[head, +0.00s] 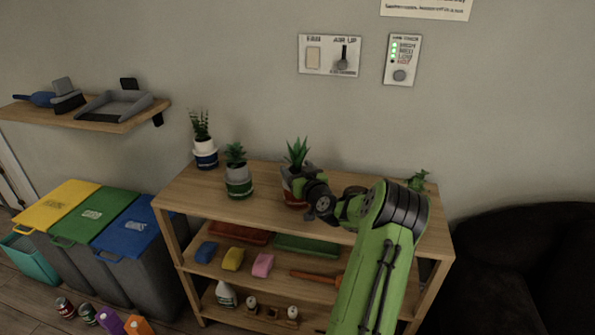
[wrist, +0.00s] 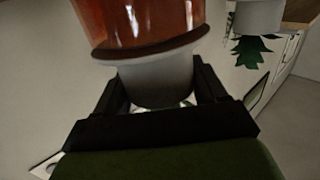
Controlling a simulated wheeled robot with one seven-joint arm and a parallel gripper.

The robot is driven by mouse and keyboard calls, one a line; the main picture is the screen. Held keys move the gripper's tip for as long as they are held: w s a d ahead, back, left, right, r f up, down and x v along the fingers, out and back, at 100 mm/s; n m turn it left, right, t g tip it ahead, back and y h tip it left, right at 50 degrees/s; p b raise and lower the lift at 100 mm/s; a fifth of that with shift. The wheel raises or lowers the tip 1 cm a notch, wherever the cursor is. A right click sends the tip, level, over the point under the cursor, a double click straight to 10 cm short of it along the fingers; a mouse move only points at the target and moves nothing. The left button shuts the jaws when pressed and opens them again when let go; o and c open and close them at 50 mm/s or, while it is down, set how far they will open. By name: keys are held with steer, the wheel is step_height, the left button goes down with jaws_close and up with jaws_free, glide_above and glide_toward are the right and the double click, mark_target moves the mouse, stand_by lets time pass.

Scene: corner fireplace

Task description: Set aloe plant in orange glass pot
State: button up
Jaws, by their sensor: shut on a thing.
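The aloe plant (head: 298,152) has spiky green leaves and a pale grey-white inner pot, and stands upright over the counter in the head view. My gripper (head: 302,187) reaches it from the right. In the upside-down wrist view its black fingers (wrist: 160,88) are shut on the sides of the pale pot (wrist: 155,80). The orange glass pot (wrist: 140,22) is directly below the pale pot, its rim close around or against it. I cannot tell how deep the pale pot sits. In the head view the orange glass pot (head: 293,200) is partly hidden by my gripper.
A plant in a green-and-white pot (head: 238,186) and one in a blue-and-white pot (head: 205,158) stand to the left on the wooden shelf unit (head: 190,192). Another plant (head: 418,181) is behind my arm. Sponges and trays lie on the shelf below.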

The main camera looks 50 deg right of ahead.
steer(key=shift+f+b, duration=0.25)
steer(key=shift+b, duration=0.1)
steer(key=o, duration=0.9)
steer(key=shift+c, duration=0.2)
steer(key=f+b+v, duration=0.1)
steer(key=v, duration=1.4)
steer(key=shift+s+a+r+b, duration=0.2)
steer(key=shift+s+r+b, duration=0.15)
steer(key=shift+s+r, duration=0.1)
steer(key=shift+w, duration=0.1)
